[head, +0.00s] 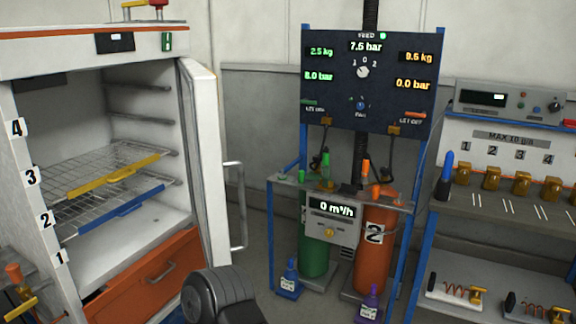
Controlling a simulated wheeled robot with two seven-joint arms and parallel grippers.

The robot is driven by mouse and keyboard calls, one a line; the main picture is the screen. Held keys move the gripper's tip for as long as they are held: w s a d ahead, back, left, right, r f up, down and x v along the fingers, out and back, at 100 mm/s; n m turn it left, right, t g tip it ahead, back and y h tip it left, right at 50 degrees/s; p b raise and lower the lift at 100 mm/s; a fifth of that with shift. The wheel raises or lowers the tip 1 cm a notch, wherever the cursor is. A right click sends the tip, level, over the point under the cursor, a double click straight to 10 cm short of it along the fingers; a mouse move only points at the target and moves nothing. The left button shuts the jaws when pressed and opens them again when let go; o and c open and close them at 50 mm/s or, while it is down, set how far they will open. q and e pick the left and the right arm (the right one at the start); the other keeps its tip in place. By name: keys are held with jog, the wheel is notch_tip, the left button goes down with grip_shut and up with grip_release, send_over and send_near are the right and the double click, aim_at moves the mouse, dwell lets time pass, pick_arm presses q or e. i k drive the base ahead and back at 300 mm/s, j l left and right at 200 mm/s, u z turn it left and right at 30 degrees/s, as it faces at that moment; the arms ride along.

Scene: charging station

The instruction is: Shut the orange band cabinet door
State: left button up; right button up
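The cabinet (60,45) with the orange band along its top edge stands at the left. Its white door (203,150) is hinged on the right side and stands wide open, swung out towards me. The door's grey bar handle (238,205) is on its right-hand face. The open interior shows wire shelves with a yellow front (118,172) and a blue front (118,210). A dark rounded arm link, which looks like mine, shows at the bottom in front of the door's lower end. Neither gripper shows.
An orange drawer (150,278) with a handle is under the shelves. Right of the door stands a blue-framed rig with a gauge panel (365,80), a green cylinder (314,245) and an orange cylinder (374,255). A workbench (510,205) is at the right. Some floor shows between door and rig.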

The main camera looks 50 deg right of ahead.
aim_at(198, 86)
jog(key=k+l+z, duration=0.15)
jog(key=l+z, duration=0.15)
jog(key=l, duration=0.6)
jog(key=k+l+z, duration=0.1)
jog(key=l+z, duration=0.25)
jog(key=l, duration=0.55)
